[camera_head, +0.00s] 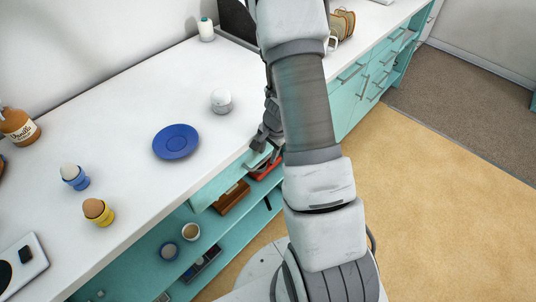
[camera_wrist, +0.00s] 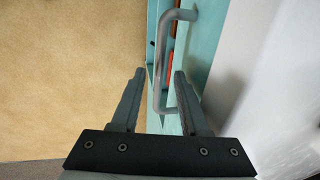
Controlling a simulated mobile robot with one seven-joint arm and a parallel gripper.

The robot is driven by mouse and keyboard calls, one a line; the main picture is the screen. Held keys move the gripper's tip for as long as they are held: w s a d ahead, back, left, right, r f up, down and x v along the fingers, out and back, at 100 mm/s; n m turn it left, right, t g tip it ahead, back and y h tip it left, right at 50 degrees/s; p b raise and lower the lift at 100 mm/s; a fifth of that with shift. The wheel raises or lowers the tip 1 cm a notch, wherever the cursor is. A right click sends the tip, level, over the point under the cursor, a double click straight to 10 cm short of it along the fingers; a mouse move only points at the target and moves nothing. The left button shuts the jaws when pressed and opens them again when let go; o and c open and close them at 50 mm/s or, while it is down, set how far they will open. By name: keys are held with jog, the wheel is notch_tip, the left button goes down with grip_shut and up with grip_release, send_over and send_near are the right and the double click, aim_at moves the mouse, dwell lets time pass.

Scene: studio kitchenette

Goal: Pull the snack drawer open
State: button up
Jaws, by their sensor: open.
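The grey bar handle (camera_wrist: 158,62) shows in the wrist view on a teal front (camera_wrist: 205,45), which I take to be the snack drawer's. My gripper (camera_wrist: 158,76) is open, with one finger on each side of the handle's lower part. I see no clear contact between fingers and handle. In the head view my gripper (camera_head: 264,138) is at the counter's front edge, partly hidden by my arm. The drawer's handle is hidden there. Red items show beside the front, but I cannot tell whether they are inside a drawer or on a shelf.
The white countertop (camera_head: 110,130) holds a blue plate (camera_head: 176,142), a white round container (camera_head: 221,101), and two egg cups, blue (camera_head: 75,179) and yellow (camera_head: 99,213). Open teal shelves (camera_head: 232,232) below hold cups and a wooden box (camera_head: 231,197). The tan floor (camera_head: 440,190) on the right is clear.

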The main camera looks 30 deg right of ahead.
jog(key=shift+f, duration=0.2)
grip_shut()
dwell(1.4)
